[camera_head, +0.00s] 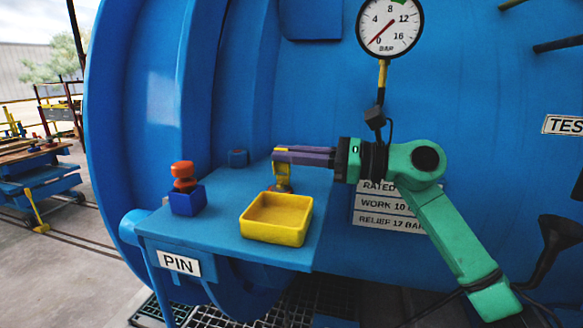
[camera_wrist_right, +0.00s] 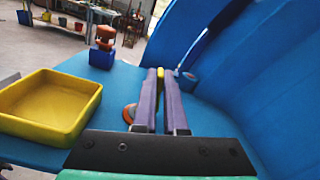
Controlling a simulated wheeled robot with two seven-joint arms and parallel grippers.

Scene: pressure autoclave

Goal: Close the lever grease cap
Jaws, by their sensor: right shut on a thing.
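A small yellow lever piece (camera_head: 281,168), which looks like the lever grease cap, stands on the blue shelf. My right gripper (camera_head: 277,156) reaches in from the right with its purple fingers level and is shut on the upper part of this piece. In the right wrist view, only a bit of yellow (camera_wrist_right: 161,74) shows between the fingertips (camera_wrist_right: 160,72). A round orange part (camera_wrist_right: 130,113) shows low beside the left finger. The fingers hide most of the piece, so I cannot tell how far the cap is closed. My left gripper is not in view.
A yellow tray (camera_head: 277,237) sits at the shelf's front right. An orange knobbed part stands on a blue block (camera_head: 186,201) at the left. A small blue round fitting (camera_head: 238,158) is at the back. The blue vessel wall rises behind, with a gauge (camera_head: 389,27).

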